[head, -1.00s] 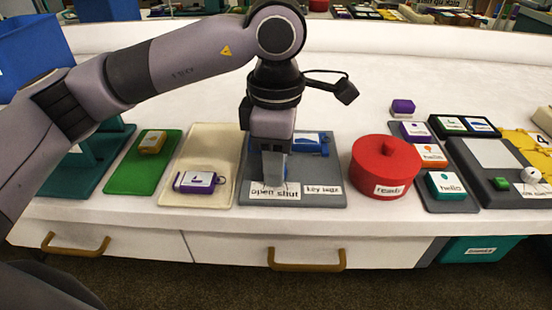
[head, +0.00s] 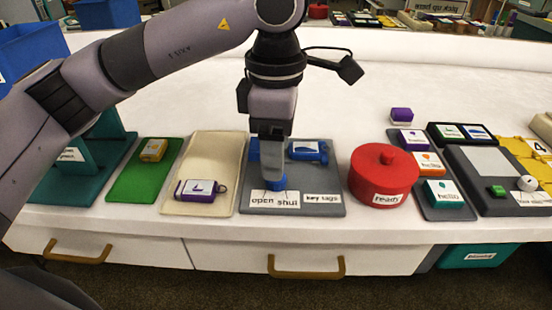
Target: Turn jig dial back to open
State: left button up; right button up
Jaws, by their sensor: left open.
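The grey jig board (head: 325,185) lies near the table's front edge. A blue dial (head: 276,184) is near its front, just behind the labels "open" (head: 263,201) and "shut" (head: 288,199). Which label the dial points to is not clear. My left gripper (head: 272,180) is open, pointing down at the dial, with its fingertips at or just above it. I cannot tell whether they touch. The gripper hides part of the board and of a blue part behind it. My right gripper is not in view.
A blue clip-like piece (head: 308,151) lies on the board's back right, behind a "key tags" label (head: 322,197). A red round box (head: 383,177) stands close on the right. A cream tray (head: 208,160) with a purple tag (head: 200,191) is on the left.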

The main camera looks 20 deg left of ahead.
pick_arm(q)
jog(key=shift+r, duration=1.55)
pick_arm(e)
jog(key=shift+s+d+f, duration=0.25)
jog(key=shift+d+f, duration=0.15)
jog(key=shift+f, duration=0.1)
